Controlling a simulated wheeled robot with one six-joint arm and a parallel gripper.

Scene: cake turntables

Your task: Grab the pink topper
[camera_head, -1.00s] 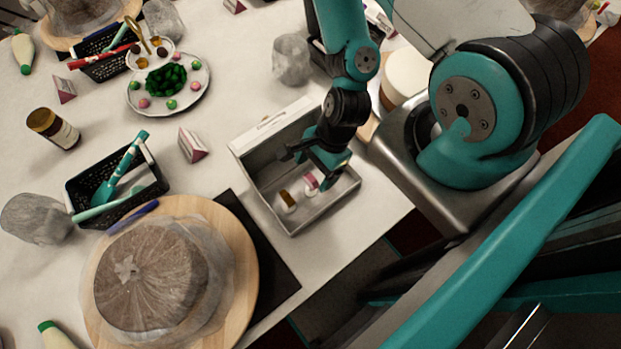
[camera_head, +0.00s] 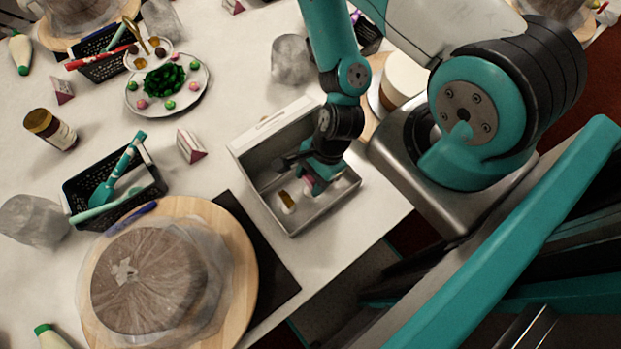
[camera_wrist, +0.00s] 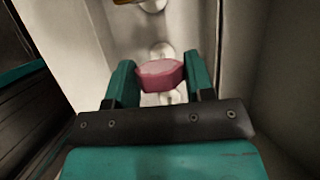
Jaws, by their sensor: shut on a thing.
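The pink topper (camera_wrist: 161,75) sits between the two teal fingertips of my gripper (camera_wrist: 161,78) in the wrist view. My gripper is shut on it, with a finger against each side. In the head view the pink topper (camera_head: 308,185) shows only in part under my gripper (camera_head: 318,175), which is down inside the grey drawer-like box (camera_head: 262,186). A second topper, brown and white (camera_head: 287,202), stands in the box to the left of the pink one. The lower part of the pink topper is mostly hidden.
The box walls stand close around my gripper. A cake on a round wooden turntable (camera_head: 243,300) is to the lower left. A black basket with tools (camera_head: 80,187) and a plate of sweets (camera_head: 196,98) stand further left. A white round cake (camera_head: 405,80) is behind my arm.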

